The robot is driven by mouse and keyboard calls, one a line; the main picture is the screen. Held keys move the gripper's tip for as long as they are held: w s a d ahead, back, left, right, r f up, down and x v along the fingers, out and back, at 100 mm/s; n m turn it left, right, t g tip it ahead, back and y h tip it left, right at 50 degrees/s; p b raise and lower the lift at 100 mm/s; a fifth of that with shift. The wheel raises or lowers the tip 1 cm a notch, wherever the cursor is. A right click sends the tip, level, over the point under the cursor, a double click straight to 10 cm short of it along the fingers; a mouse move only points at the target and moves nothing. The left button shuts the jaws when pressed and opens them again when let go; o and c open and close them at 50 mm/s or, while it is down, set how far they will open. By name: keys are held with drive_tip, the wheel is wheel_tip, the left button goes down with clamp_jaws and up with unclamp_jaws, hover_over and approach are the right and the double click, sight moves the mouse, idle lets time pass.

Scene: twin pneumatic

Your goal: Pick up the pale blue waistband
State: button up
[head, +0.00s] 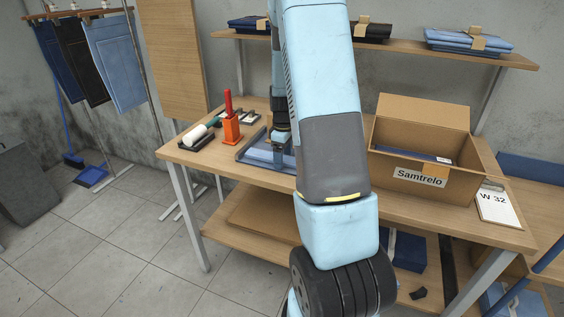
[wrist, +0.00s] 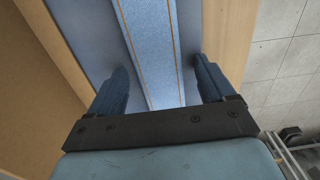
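The pale blue waistband (wrist: 150,45) is a long flat strip with orange stitching along both edges, lying on a blue-grey tray (wrist: 93,35). In the wrist view it runs between the two dark blue fingers of my gripper (wrist: 160,75). The fingers are apart, with a gap on each side of the strip. Its near end is hidden behind the gripper's black crossbar. In the head view my gripper (head: 283,152) points down over the tray (head: 252,151) on the workbench. My arm hides much of the tray, and the waistband cannot be told apart there.
An open cardboard box (head: 400,179) labelled Samtrelo stands right of my arm, with a W 32 clipboard (head: 497,206) beside it. A red-handled tool in an orange holder (head: 231,129) stands left of the tray. A shelf (head: 400,47) with folded jeans runs above the bench (head: 225,165).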

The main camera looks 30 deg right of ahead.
drive_tip(key=c, duration=1.1)
